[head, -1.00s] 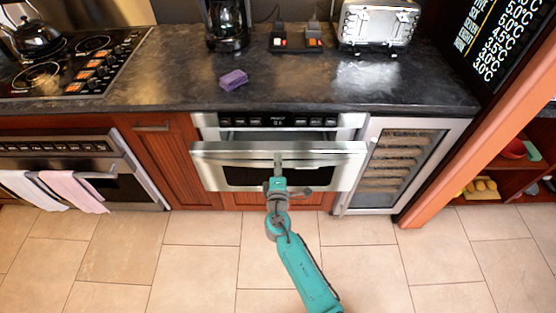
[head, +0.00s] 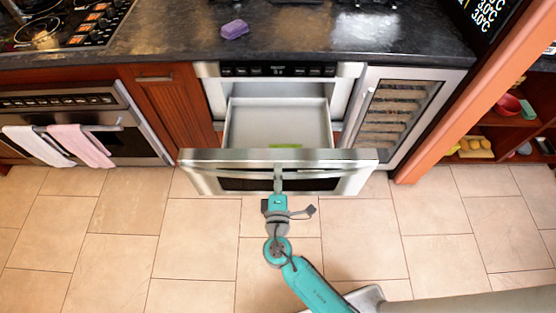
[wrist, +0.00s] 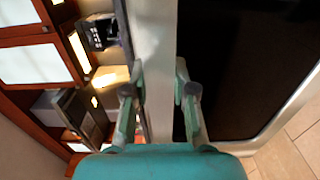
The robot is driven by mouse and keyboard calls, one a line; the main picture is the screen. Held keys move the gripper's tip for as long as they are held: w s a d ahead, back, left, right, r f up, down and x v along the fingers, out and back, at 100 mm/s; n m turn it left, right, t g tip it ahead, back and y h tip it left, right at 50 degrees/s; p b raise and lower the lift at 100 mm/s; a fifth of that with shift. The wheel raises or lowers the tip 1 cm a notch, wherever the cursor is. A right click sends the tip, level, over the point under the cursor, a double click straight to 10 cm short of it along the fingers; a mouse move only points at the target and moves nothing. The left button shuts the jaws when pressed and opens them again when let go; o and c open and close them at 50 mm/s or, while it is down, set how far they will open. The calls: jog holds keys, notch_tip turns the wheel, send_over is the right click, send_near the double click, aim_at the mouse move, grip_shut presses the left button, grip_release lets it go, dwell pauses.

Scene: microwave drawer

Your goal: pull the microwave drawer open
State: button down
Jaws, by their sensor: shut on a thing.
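The microwave drawer (head: 230,182) is pulled well out from its housing below the counter in the head view. Its grey inner tray (head: 258,115) shows, with a small green thing (head: 285,146) near the front. The drawer's steel handle (head: 325,174) runs across the front. My gripper (head: 278,186) is at the middle of the front, shut on the handle. In the wrist view my gripper's fingers (wrist: 160,95) stand on either side of a pale steel bar, with the dark drawer window (wrist: 245,65) to the right.
A wine cooler (head: 395,115) stands right of the drawer, and a wooden cabinet (head: 172,105) is on the left. An oven with two towels (head: 80,147) is further left. A purple sponge (head: 235,29) lies on the counter. The tiled floor in front is clear.

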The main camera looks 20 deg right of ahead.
jog(key=shift+s+a, duration=0.15)
jog(key=shift+s, duration=0.35)
jog(key=c, duration=0.9)
grip_release()
jog(key=shift+v, duration=6)
